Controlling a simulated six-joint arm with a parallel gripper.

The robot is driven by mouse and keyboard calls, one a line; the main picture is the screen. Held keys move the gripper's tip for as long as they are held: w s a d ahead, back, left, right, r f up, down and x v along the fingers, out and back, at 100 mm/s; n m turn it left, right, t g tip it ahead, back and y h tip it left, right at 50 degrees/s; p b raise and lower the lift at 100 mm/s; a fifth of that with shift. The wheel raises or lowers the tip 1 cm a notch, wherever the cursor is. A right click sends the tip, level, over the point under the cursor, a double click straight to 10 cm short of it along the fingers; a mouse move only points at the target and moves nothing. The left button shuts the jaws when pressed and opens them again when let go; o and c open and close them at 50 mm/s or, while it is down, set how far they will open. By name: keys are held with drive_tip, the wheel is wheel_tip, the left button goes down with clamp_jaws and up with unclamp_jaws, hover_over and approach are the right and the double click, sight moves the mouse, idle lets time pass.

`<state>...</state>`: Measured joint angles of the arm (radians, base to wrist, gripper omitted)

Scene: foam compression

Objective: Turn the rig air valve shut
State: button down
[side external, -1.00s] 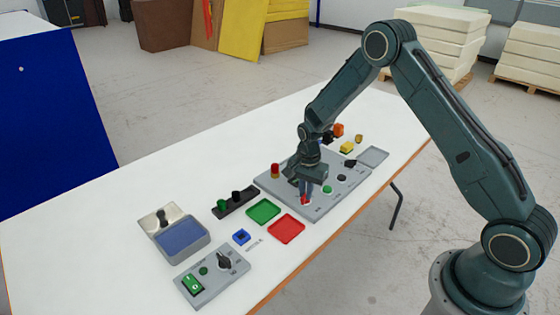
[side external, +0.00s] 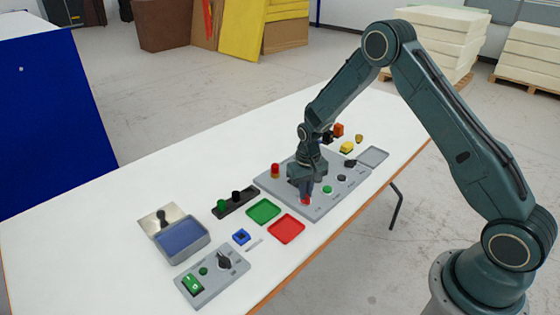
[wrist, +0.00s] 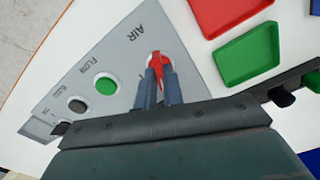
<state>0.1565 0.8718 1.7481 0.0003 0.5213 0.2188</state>
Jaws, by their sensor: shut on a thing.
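The rig panel (side external: 320,209) is a grey plate on the white table. The air valve has a red handle (wrist: 156,62) in a pale round seat beside the word AIR in the wrist view. In the side view only a bit of red (side external: 306,201) shows below my fingers. My gripper (wrist: 160,84) is shut on the red handle, with one finger on each side of it; it points down at the panel's near edge in the side view (side external: 306,194). The fingers hide part of the handle and of the marking beside it.
A green button (side external: 327,189) and a black knob (side external: 342,178) sit along the panel beside the valve. The red tray (side external: 286,229) and green tray (side external: 263,211) lie close by on the left.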

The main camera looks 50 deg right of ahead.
drive_tip(key=n, duration=0.4)
drive_tip(key=shift+n, duration=0.3)
idle(0.4)
drive_tip(key=c, duration=1.5)
unclamp_jaws()
drive_tip(key=shift+r, duration=0.1)
wheel_tip(320, 180, up, 14)
drive_tip(key=shift+f, duration=0.15)
